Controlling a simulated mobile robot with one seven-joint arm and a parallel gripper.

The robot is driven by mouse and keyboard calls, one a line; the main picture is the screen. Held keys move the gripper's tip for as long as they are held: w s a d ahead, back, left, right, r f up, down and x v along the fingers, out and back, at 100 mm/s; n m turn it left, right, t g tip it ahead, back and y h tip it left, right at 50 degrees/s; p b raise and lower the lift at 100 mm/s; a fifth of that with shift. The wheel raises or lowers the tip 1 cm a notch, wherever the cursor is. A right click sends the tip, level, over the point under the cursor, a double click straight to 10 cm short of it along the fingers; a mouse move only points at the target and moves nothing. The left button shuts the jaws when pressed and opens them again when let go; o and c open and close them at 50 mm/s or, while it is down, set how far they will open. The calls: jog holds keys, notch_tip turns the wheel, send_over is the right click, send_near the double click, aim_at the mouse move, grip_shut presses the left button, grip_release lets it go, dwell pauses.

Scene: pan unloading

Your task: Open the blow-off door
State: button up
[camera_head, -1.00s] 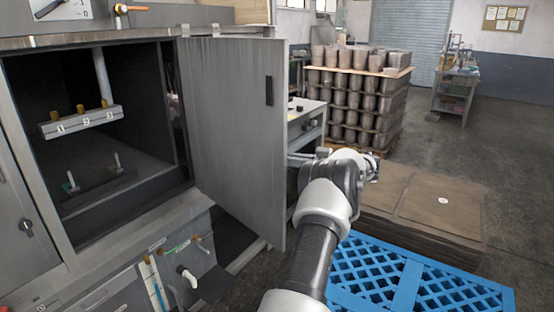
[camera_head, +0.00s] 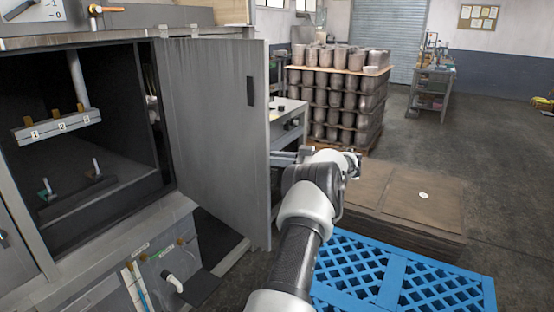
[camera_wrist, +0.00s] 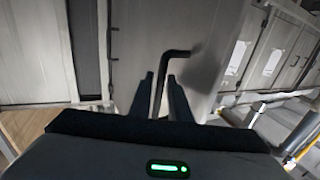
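The grey blow-off door (camera_head: 215,130) stands swung wide open to the right of the cabinet's dark chamber (camera_head: 95,140) in the head view. My gripper (camera_head: 285,157) is at the door's free edge, its fingertips hidden behind the door. In the wrist view, a black bent handle (camera_wrist: 178,53) shows in front of a pale panel. My gripper's two dark fingers (camera_wrist: 161,88) stand apart on either side of the handle's shaft, with gaps visible. Whether either finger touches it is unclear.
Inside the chamber hangs a numbered bar (camera_head: 58,128). A blue plastic pallet (camera_head: 385,278) lies below my arm, with brown stacked sheets (camera_head: 425,200) behind it. Stacked pots (camera_head: 340,100) and a bench (camera_head: 432,85) stand farther back. Open floor lies at right.

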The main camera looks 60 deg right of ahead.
jog(key=v, duration=1.1)
jog(key=shift+s, duration=0.3)
